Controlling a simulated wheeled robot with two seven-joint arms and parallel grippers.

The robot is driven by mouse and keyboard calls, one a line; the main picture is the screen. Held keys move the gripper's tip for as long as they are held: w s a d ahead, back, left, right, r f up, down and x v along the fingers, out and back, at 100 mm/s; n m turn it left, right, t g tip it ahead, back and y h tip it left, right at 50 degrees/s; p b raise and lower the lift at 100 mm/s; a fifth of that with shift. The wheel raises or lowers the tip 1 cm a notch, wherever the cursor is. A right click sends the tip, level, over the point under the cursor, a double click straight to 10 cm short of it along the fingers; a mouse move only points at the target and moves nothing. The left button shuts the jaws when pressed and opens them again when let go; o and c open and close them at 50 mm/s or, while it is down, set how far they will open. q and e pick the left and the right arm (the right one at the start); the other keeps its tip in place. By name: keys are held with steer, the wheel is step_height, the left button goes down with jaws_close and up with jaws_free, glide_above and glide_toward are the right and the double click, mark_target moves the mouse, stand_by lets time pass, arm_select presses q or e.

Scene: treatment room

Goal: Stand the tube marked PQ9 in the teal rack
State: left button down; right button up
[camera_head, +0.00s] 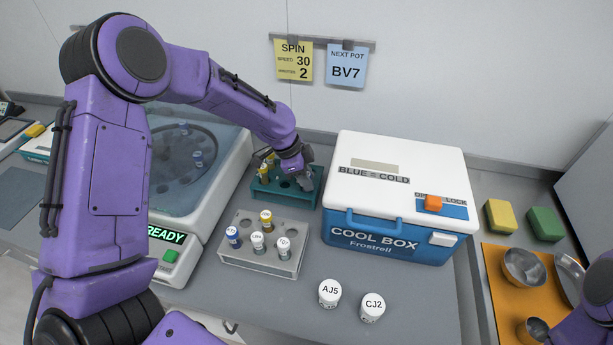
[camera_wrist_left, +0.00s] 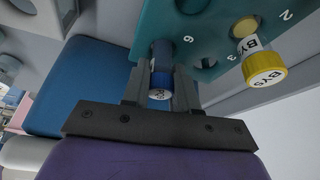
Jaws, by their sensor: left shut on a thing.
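The teal rack (camera_head: 283,197) stands at the back, between the centrifuge and the cool box. Yellow-capped tubes stand at its left, and one marked BY5 (camera_wrist_left: 265,68) shows in the left wrist view. My left gripper (camera_head: 305,180) is over the right end of this rack. In the left wrist view it is shut on a blue-capped tube (camera_wrist_left: 161,62), at the rack's hole by the number 6. The rack's holed top (camera_wrist_left: 217,25) is behind the tube. The right gripper is out of view.
A grey rack (camera_head: 236,257) with several tubes stands in front. The centrifuge (camera_head: 187,225), showing READY, is at left and the cool box (camera_head: 390,240) at right. Two white pots, AJ5 (camera_head: 329,293) and CJ2 (camera_head: 372,307), stand nearer. The counter between the pots and grey rack is clear.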

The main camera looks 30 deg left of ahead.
arm_select(q)
steer(key=c, duration=0.9)
jaws_free()
steer(key=shift+f, duration=0.1)
steer(key=shift+w, duration=0.1)
steer(key=shift+r, duration=0.2)
steer(key=b+v, duration=0.1)
steer(key=v, duration=1.1)
